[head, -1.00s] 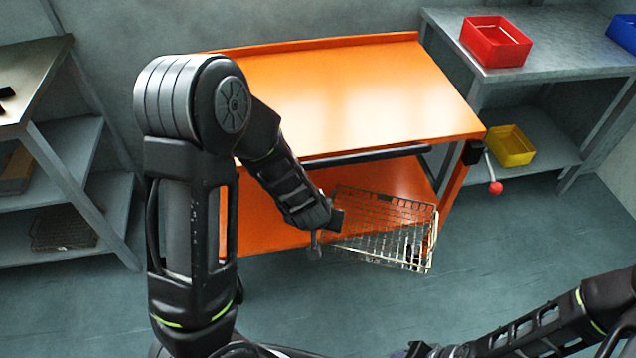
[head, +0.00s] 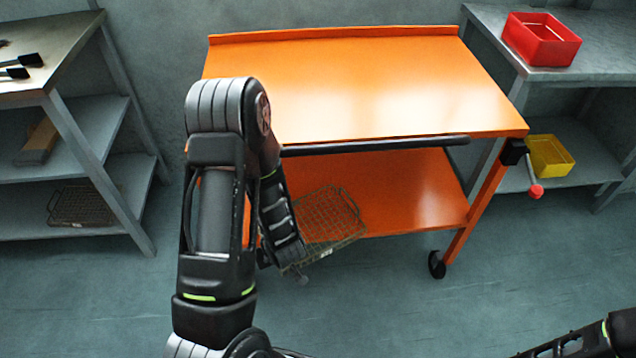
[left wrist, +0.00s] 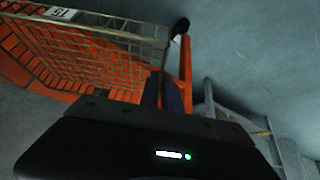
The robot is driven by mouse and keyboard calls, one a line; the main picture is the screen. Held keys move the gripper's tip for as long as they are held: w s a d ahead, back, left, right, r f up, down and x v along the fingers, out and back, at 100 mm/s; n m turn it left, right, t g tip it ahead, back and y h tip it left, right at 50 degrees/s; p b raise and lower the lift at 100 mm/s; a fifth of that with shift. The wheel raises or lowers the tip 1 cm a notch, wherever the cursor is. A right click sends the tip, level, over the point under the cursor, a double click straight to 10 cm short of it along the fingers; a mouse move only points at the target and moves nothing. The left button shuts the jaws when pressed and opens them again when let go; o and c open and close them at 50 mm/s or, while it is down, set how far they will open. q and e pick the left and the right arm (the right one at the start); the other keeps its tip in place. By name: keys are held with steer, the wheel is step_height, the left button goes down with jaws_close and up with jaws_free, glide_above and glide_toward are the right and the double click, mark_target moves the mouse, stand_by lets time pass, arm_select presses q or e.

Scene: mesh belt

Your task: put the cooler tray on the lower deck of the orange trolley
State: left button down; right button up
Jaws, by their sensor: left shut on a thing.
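The cooler tray is a wire mesh tray (head: 332,214) in my left gripper (head: 290,268), which is shut on its near left part. In the head view most of the tray overlaps the lower deck (head: 410,190) of the orange trolley (head: 350,85), and its near corner reaches past the deck's front edge. I cannot tell whether it touches the deck. In the left wrist view the tray (left wrist: 105,45) shows a rim with a small label reading 15, with orange deck behind the mesh. My left arm hides the deck's left end. My right gripper is out of view.
A red-knobbed lever (head: 535,190) sticks out at the trolley's right front. A side rack (head: 100,140) stands left, with another mesh tray (head: 82,206) on its bottom shelf. A right bench (head: 590,70) holds a red bin (head: 541,40) and a yellow bin (head: 549,155). The deck's right part is clear.

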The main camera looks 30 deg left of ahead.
arm_select(q)
steer(key=w+a, duration=0.5)
steer(key=a, duration=0.2)
steer(key=w+a+p, duration=0.1)
steer(key=w+a, duration=0.3)
steer(key=a, duration=0.4)
steer(key=shift+w, duration=0.35)
steer(key=shift+a, duration=0.1)
steer(key=shift+f, duration=1.8)
steer(key=shift+r, duration=0.1)
steer(key=c, duration=1.6)
jaws_free()
steer(key=shift+o, duration=0.2)
